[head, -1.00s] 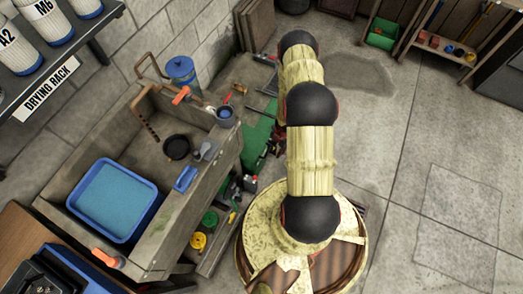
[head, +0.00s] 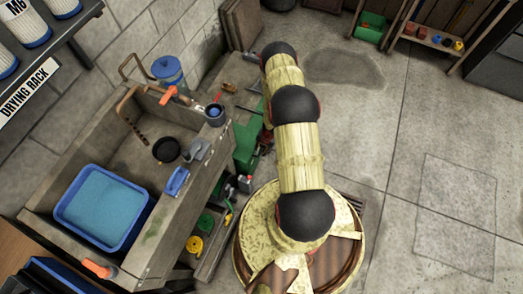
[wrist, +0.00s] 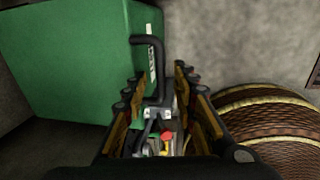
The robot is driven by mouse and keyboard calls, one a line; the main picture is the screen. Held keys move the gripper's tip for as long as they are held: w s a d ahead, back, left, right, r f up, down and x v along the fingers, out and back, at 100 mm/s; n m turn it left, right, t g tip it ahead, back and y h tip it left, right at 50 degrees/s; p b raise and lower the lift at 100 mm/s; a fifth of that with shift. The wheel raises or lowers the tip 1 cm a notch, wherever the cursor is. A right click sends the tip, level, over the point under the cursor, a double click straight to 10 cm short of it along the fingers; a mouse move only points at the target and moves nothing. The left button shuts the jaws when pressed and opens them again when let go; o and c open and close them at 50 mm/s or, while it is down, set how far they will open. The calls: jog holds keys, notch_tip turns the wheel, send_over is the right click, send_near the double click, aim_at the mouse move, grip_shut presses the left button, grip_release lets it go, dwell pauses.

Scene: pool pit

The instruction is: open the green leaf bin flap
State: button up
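The green leaf bin (wrist: 70,60) fills the upper left of the wrist view. A black bent handle (wrist: 158,55) stands out at its right edge, over a white label whose text I cannot read. My gripper (wrist: 162,82) has its fingers spread apart, with the lower part of the handle appearing between them. I cannot tell whether they touch it. Whether the flap stands open or shut does not show. In the head view the green bin (head: 246,142) stands beyond the sink's right side, partly hidden by my arm, which also hides my gripper.
A concrete sink (head: 170,235) with a blue tub (head: 68,237) stands on the left. Small tools and coils lie on a low shelf (head: 213,250) beside it. Shelving (head: 428,44) stands at the back right. The floor (head: 430,130) on the right is clear.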

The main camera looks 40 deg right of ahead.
jog(key=shift+f, duration=0.1)
jog(key=shift+c, duration=1.1)
grip_shut()
